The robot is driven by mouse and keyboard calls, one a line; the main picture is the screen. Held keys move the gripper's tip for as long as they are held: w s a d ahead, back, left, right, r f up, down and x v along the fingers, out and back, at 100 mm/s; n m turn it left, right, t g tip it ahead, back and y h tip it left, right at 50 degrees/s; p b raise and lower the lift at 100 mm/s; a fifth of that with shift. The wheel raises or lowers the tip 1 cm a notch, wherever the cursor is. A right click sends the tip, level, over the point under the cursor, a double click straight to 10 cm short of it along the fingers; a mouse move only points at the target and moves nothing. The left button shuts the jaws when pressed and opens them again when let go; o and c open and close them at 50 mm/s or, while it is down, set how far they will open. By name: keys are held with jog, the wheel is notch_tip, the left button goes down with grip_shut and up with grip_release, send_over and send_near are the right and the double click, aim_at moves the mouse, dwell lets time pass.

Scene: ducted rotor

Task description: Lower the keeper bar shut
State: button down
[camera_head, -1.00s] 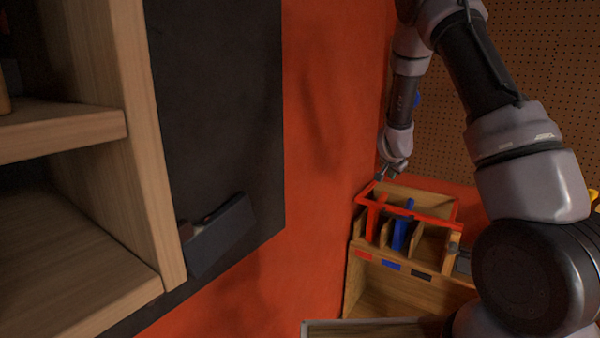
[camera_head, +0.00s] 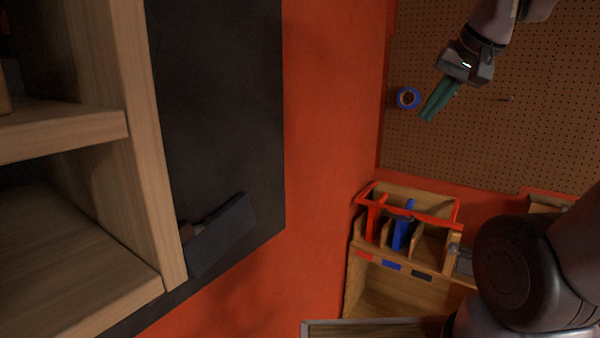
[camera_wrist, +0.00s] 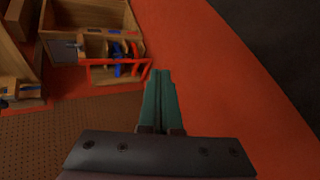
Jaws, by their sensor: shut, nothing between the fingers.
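The red keeper bar (camera_head: 435,218) runs across the upper front of a wooden divided rack (camera_head: 430,247) on the right of the head view. It looks low, close to the rack's top edge, but I cannot tell whether it is fully seated. A red tool (camera_head: 373,222) and a blue tool (camera_head: 400,232) stand in the slots behind or under it. The rack also shows upside down in the wrist view (camera_wrist: 90,15). My gripper (camera_head: 428,117), with green fingers, is shut and empty. It hangs above the rack, apart from it, before the pegboard.
A blue tape roll (camera_head: 407,98) hangs on the pegboard (camera_head: 540,120), left of my gripper. An orange wall (camera_head: 320,150) and a wooden shelf (camera_head: 70,125) stand to the left. A grey-edged tray (camera_head: 370,326) lies below the rack.

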jog(key=shift+s+f, duration=0.1)
jog(key=shift+s, duration=1.8)
